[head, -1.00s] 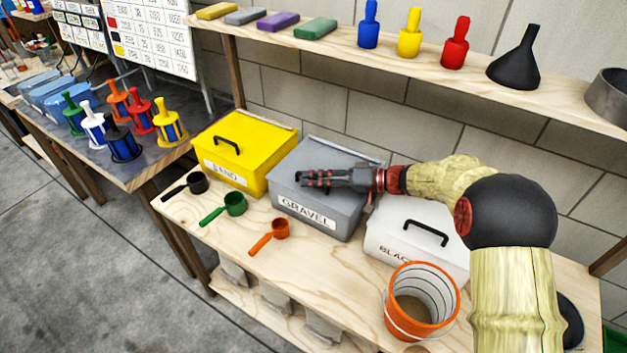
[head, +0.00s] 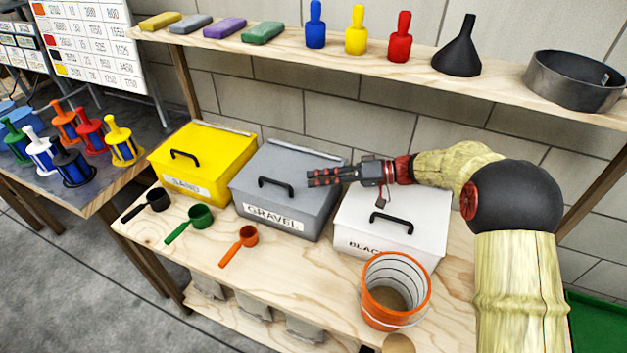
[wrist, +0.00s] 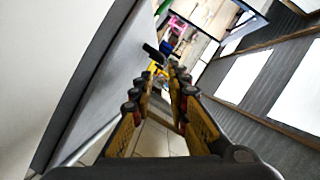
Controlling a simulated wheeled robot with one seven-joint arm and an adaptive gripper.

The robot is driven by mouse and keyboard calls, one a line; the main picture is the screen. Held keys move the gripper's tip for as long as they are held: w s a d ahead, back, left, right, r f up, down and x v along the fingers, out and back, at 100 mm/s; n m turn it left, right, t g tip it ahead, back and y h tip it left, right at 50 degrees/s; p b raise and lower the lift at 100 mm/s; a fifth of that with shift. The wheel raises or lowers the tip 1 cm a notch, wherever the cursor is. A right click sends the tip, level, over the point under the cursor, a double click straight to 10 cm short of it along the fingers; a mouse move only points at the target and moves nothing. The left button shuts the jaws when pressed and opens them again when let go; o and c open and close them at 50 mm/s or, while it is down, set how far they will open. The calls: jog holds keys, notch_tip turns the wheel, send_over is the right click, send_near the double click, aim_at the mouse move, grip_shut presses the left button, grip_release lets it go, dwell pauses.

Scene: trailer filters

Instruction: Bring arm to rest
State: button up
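My gripper (head: 312,178) is held level above the bench, pointing left over the grey GRAVEL box (head: 280,188). In the wrist view my gripper's two fingers (wrist: 167,70) stand apart with a gap between them and nothing held. The arm reaches in from the right, bent at a dark round joint. The gripper looks clear of the box lids, though its exact height cannot be told.
The yellow SAND box (head: 205,155) and the white box (head: 392,218) flank the grey one. An orange bucket (head: 374,318) and several scoops are in front. A wooden shelf (head: 390,62) with bottles and a black funnel (head: 458,50) runs behind.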

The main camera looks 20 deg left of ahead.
dwell(0.3)
jog(key=s+d+r+m+h+p, duration=0.1)
jog(key=s+d+r+h+p, duration=0.1)
jog(key=s+d+r+h, duration=0.35)
jog(key=s+d+r+m+t+h+p, duration=0.1)
jog(key=s+d+r+m+t+h, duration=0.1)
jog(key=s+d, duration=0.6)
jog(key=s+d+r+m+t+h+p, duration=0.2)
jog(key=s+d+r+m+t+h, duration=0.1)
jog(key=s+d, duration=0.6)
jog(key=s+d+r+m+t+h+p, duration=0.2)
jog(key=s+d+r+t+h, duration=0.1)
jog(key=s+d, duration=0.5)
jog(key=d+r+h, duration=0.1)
jog(key=d+r, duration=0.1)
jog(key=d, duration=0.1)
jog(key=shift+s+d+m+t+h, duration=0.2)
jog(key=shift+d+m+t+h, duration=0.1)
jog(key=shift+d+h, duration=0.1)
jog(key=shift+r, duration=0.1)
